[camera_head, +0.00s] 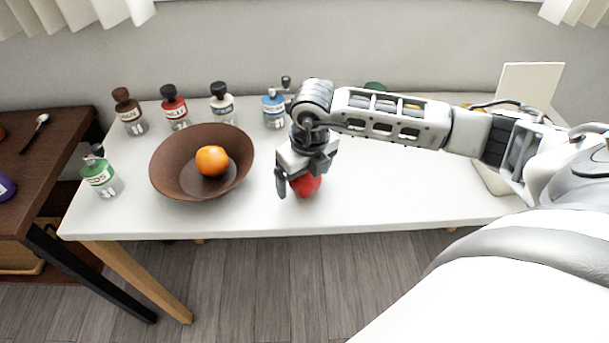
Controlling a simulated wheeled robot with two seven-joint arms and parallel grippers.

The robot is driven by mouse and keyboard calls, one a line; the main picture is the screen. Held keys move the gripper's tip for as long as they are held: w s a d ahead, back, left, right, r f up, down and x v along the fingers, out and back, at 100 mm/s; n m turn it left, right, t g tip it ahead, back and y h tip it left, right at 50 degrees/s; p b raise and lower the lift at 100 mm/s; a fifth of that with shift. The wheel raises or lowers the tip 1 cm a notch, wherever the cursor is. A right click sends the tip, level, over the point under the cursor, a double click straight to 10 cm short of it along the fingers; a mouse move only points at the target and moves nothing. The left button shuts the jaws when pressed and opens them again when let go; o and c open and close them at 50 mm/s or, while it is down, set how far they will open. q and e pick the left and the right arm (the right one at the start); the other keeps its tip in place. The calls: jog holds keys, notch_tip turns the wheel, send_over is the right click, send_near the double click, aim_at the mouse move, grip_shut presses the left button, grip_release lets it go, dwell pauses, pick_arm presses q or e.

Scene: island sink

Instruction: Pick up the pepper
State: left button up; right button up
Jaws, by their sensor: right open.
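A red round thing (306,186), which looks like the pepper, rests on the white table (400,190) to the right of the brown bowl. Its upper part is hidden by my right gripper (297,186). The right gripper points down over it and is open, with one finger at its left side. The other finger is partly hidden, so I cannot tell whether it touches the pepper. My left gripper is not in view.
A brown bowl (170,175) holding an orange (212,161) stands left of the gripper. Several bottles line the back, with a green-labelled bottle (101,177) at the left edge. A dark table (45,165) adjoins at left. The front right of the white table is clear.

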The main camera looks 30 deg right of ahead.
jog(key=c, duration=1.1)
jog(key=shift+r, duration=0.1)
